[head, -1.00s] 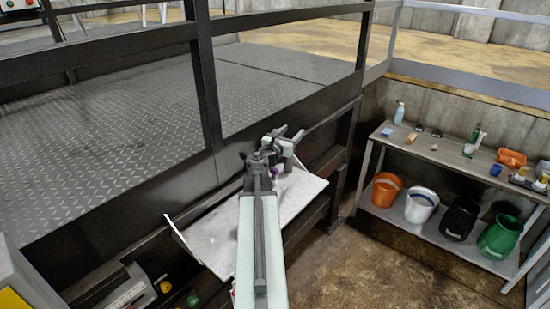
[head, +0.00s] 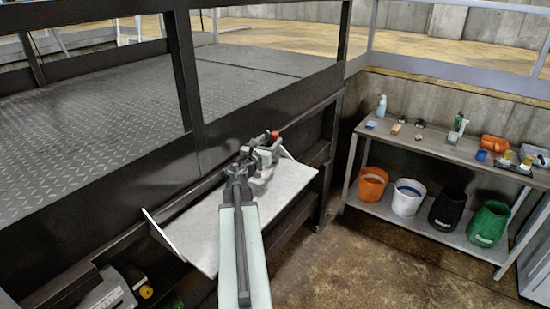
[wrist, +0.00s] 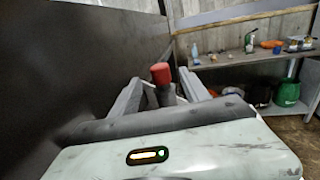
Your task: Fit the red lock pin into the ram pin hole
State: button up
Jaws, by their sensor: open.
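The red lock pin (head: 275,134) shows as a small red top just beyond my gripper (head: 264,152) in the head view. In the wrist view the pin's red head (wrist: 160,74) stands upright on a darker grey lower part, between the two fingers of my gripper (wrist: 162,88). The fingers are spread apart, and I see no clear contact with the pin. The pin's lower end is hidden behind the gripper body. I cannot make out the ram pin hole in either view.
A light grey shelf (head: 205,232) lies under my arm, against the dark railed platform (head: 100,110). A workbench (head: 430,148) at the right holds small items, with several buckets below, including an orange one (head: 372,184). Open floor (head: 345,265) lies between.

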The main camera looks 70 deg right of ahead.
jog(key=shift+d+r, duration=0.1)
jog(key=shift+d, duration=0.4)
jog(key=d, duration=0.7)
jog(key=shift+s, duration=0.25)
jog(key=shift+a, duration=0.1)
grip_shut()
dwell(0.6)
